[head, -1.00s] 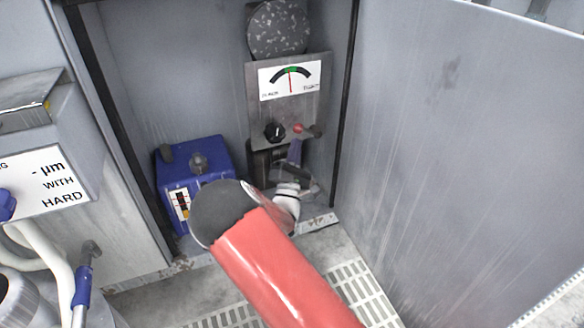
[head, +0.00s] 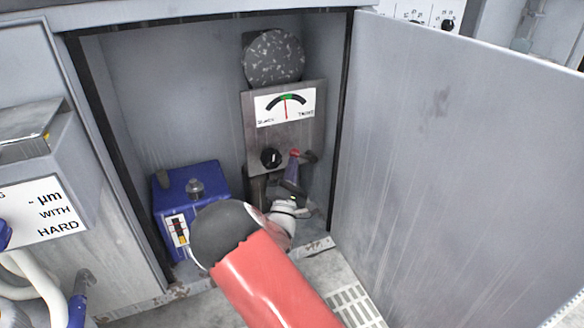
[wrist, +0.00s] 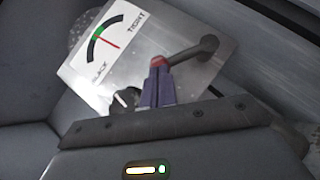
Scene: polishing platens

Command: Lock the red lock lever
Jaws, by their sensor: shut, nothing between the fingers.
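The red lock lever (head: 295,153) is on a metal panel (head: 285,140) inside an open cabinet. Its red end points left in the head view, and its dark pivot is at the right. In the wrist view the lever (wrist: 183,54) runs from the dark round pivot to the red end. My gripper (head: 292,174) is shut and empty, with purple fingers just below the red end. In the wrist view the fingertips (wrist: 158,76) overlap the red end's lower edge; I cannot tell whether they touch it.
A tension gauge (head: 286,107) and a black knob (head: 270,157) are on the same panel; the needle is in the green. A speckled disc (head: 273,56) is above. A blue box (head: 188,185) stands left. The open door (head: 450,170) bounds the right side.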

